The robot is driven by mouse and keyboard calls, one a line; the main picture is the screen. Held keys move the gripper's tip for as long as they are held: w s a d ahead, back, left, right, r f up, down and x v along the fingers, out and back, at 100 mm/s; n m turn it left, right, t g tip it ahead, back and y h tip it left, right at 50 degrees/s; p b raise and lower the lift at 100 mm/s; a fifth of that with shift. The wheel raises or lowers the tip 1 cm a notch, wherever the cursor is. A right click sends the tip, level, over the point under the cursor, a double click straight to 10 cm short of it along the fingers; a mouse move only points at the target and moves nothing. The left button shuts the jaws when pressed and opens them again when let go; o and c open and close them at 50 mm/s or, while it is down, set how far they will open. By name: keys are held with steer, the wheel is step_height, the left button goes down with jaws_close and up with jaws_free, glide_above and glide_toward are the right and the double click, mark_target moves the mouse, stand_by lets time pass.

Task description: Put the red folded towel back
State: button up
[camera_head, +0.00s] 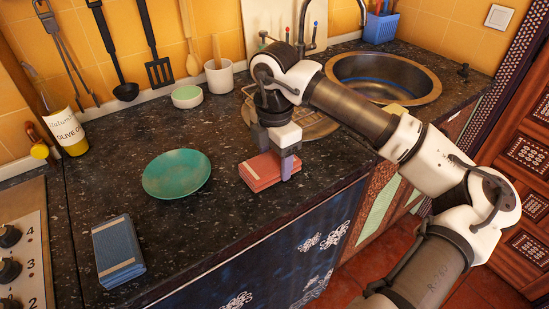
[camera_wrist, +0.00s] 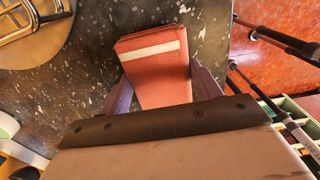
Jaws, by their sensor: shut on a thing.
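The red folded towel (camera_head: 262,171) is on the dark speckled counter, near its front edge and right of the green plate. It has a pale stripe, seen in the wrist view (camera_wrist: 152,62). My gripper (camera_head: 288,165) points down over the towel's right part, and its fingers (camera_wrist: 164,88) stand on either side of it, shut on it. The towel looks level and at counter height; I cannot tell whether it is lifted.
A green plate (camera_head: 176,174) and a blue folded towel (camera_head: 118,250) lie left on the counter (camera_head: 190,225). A round board (camera_head: 312,124) is behind my gripper, and a sink (camera_head: 385,78) is at back right. An olive oil bottle (camera_head: 67,130) stands far left. Counter between plate and blue towel is clear.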

mark_target(275, 160)
steer(key=shift+f, duration=0.5)
steer(key=shift+f, duration=0.15)
steer(key=o, duration=0.9)
step_height(275, 160, up, 12)
steer(key=shift+r+b, duration=0.2)
steer(key=shift+b, duration=0.8)
